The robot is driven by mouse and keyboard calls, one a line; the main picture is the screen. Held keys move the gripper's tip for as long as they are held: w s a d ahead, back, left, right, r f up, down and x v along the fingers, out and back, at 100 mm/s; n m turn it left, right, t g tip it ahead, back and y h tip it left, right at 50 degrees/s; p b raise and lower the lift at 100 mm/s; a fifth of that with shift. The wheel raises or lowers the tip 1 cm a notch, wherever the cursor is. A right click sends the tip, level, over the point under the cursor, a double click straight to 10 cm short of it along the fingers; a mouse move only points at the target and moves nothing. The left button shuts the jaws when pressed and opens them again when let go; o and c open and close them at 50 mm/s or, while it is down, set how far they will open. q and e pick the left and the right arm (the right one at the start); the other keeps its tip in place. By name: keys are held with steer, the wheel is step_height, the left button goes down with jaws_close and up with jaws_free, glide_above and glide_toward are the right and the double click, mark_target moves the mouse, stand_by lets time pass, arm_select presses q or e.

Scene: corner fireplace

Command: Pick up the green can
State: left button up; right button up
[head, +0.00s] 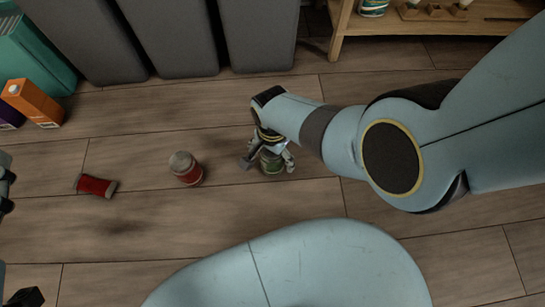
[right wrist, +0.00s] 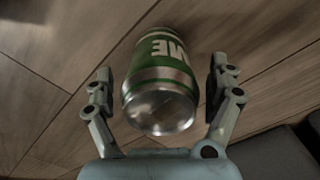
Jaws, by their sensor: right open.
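The green can (head: 272,162) is on the wooden floor, partly hidden by my right gripper (head: 268,160). In the right wrist view the green can (right wrist: 160,80) has white lettering and a bare silver end facing the camera. It lies between the two fingers of the right gripper (right wrist: 161,85). The fingers are spread, with a visible gap on each side of the can. Only pale and dark parts of my left arm or gripper show at the left edge of the head view.
A red can with a silver top (head: 186,169) stands to the left. Another red can (head: 96,186) lies on its side farther left. An orange carton (head: 32,101) is at the far left. Grey upholstered blocks (head: 175,40) and a wooden shelf (head: 395,24) line the back.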

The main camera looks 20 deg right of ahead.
steer(key=shift+f, duration=0.4)
arm_select(q)
steer(key=shift+m+t+h, duration=0.3)
steer(key=shift+t+h, duration=0.1)
steer(key=shift+t, duration=0.5)
steer(key=r, duration=0.1)
steer(key=w+r, duration=0.1)
steer(key=r, duration=0.2)
steer(key=shift+w+d+r, duration=0.25)
steer(key=shift+w, duration=0.1)
arm_select(e)
steer(key=shift+c, duration=0.5)
steer(key=c, duration=0.7)
steer(key=shift+c, duration=0.2)
